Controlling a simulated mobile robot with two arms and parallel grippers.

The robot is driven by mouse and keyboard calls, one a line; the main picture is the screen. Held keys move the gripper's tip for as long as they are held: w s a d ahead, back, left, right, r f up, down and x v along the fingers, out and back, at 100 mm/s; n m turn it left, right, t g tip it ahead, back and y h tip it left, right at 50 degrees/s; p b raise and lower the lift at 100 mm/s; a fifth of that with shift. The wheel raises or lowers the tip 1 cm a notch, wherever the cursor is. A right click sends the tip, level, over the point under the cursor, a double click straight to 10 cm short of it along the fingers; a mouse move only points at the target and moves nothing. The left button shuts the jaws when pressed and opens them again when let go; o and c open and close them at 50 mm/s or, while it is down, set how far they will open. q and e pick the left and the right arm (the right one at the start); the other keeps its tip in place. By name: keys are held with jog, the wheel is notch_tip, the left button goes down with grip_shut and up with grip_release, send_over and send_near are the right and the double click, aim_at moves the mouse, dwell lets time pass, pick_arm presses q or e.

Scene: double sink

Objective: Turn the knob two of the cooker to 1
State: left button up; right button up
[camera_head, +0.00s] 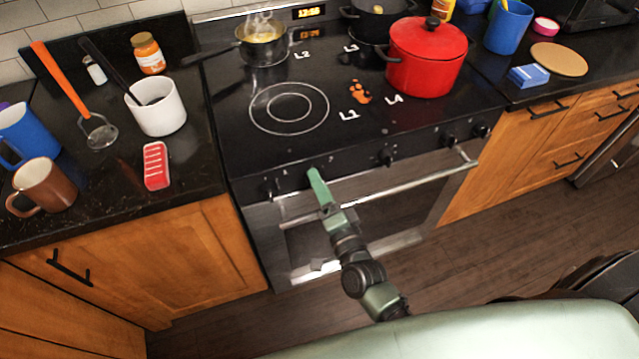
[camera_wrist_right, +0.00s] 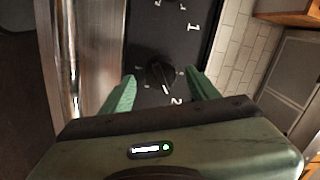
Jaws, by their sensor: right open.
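The cooker (camera_head: 345,130) has a row of black knobs along its front panel. My right gripper (camera_head: 315,174) is at the front panel, near the label 2, and hides the knob behind it. In the right wrist view, knob two (camera_wrist_right: 158,75) is black and round with a raised grip bar, and it sits beside the white label 2. A short white mark shows at its lower right edge. The open fingers of my right gripper (camera_wrist_right: 161,77) stand on either side of the knob, with gaps visible. My left gripper is out of view.
Another knob (camera_head: 268,188) is left of my gripper, and one (camera_head: 387,157) is to the right. The oven handle (camera_head: 400,183) runs just below the panel. A red pot (camera_head: 426,60) and a steaming saucepan (camera_head: 262,46) stand on the hob.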

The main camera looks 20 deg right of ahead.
jog(key=s+b, duration=0.1)
jog(key=s, duration=0.6)
jog(key=shift+d+f, duration=0.2)
jog(key=shift+d, duration=0.05)
jog(key=s+f+n+g+y, duration=0.1)
jog(key=s+f+n+g, duration=0.35)
jog(key=f, duration=0.95)
jog(key=s+f+n+g, duration=0.4)
jog(key=s+f, duration=0.1)
jog(key=f, duration=0.9)
jog(key=s+d+f+n+g+h, duration=0.1)
jog(key=s+d+f+n+g, duration=0.2)
jog(key=s+f, duration=0.6)
jog(key=s+d+f+n+g+h, duration=0.1)
jog(key=s+d+f+n+g, duration=0.3)
jog(key=s+f, duration=0.5)
jog(key=s+g, duration=0.2)
jog(key=s, duration=0.6)
jog(key=shift+d+f, duration=0.15)
jog(key=shift+d, duration=0.1)
jog(key=shift+s, duration=0.1)
